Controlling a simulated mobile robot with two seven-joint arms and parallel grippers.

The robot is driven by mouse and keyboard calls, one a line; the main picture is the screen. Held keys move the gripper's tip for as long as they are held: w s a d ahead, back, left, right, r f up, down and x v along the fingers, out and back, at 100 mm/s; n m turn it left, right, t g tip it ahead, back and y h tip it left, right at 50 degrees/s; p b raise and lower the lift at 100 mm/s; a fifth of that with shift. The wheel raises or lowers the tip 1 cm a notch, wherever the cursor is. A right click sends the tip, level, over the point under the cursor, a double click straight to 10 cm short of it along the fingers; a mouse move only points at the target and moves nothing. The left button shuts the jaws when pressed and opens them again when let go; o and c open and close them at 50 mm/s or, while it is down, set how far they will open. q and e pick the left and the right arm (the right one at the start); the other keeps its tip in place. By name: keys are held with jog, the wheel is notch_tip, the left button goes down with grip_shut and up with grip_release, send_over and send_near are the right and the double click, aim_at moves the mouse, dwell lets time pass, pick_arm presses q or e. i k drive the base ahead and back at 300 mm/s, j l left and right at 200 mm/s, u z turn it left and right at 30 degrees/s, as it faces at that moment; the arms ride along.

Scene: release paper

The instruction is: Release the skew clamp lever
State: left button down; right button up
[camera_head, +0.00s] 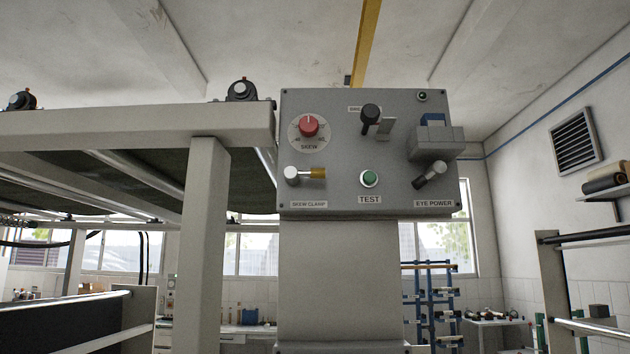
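The skew clamp lever (306,173) is on the lower left of a grey control panel (340,192), above the label "SKEW CLAMP". It has a pale round hub at the left and a short arm with a yellow-brown tip pointing right, about horizontal. Above it is a red skew knob (308,125) on a round scale, its white mark pointing up. Neither of my grippers shows in the head view.
The panel also carries a green test button (369,178), a black-knobbed lever (371,115), a blue-grey block (435,140) and an eye power switch (430,174). A beige machine frame (209,240) stands close at left. A paper sheet or pale column (340,280) is below the panel.

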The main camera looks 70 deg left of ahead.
aim_at(291, 175)
jog(key=u, duration=2.15)
jog(key=l+z, duration=0.1)
jog(key=l, duration=0.2)
jog(key=k+l+z, duration=0.1)
jog(key=l, duration=0.25)
